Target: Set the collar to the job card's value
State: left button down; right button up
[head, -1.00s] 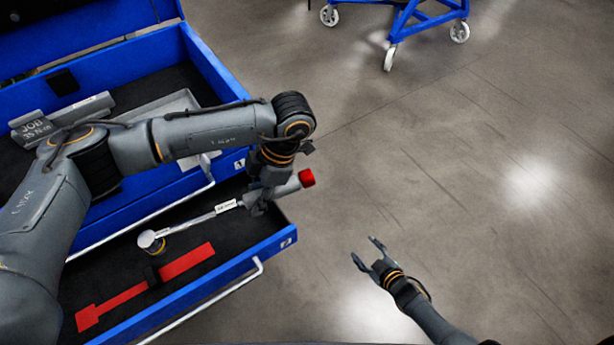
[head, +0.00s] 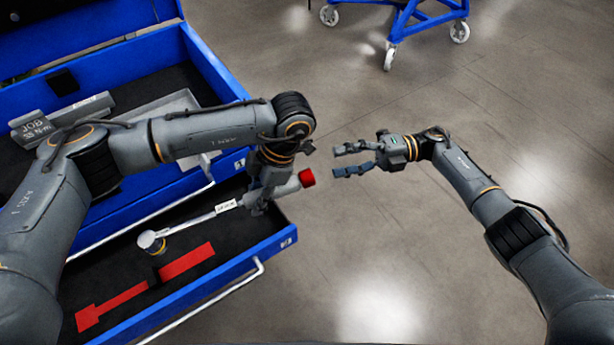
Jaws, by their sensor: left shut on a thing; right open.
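A torque wrench (head: 198,219) with a silver shaft, a white label and a round head at its left end is held over the open lower drawer. My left gripper (head: 258,203) is shut on its grey handle. The red collar (head: 307,178) is at the handle's right end, beyond the drawer's edge. My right gripper (head: 352,160) is open and empty, its fingers pointing left at the red collar, a short gap away.
The blue lower drawer (head: 262,250) has a black liner with a red wrench-shaped recess (head: 187,262). A grey tray (head: 182,103) lies in the upper drawer. A blue wheeled stand (head: 410,22) is at the back. The floor at right is clear.

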aim_at(307, 179)
jog(key=s+a+n+g+h, duration=0.1)
jog(key=s+a+n+g, duration=0.1)
jog(key=s+a, duration=0.2)
jog(key=shift+a+r+h, duration=0.3)
jog(key=shift+a+r, duration=0.15)
jog(key=shift+a, duration=0.5)
jog(key=shift+s, duration=0.1)
jog(key=shift+c, duration=0.4)
jog(key=shift+n, duration=0.3)
grip_shut()
jog(key=n, duration=2.6)
jog(key=shift+d+f, duration=0.1)
jog(key=shift+f, duration=0.1)
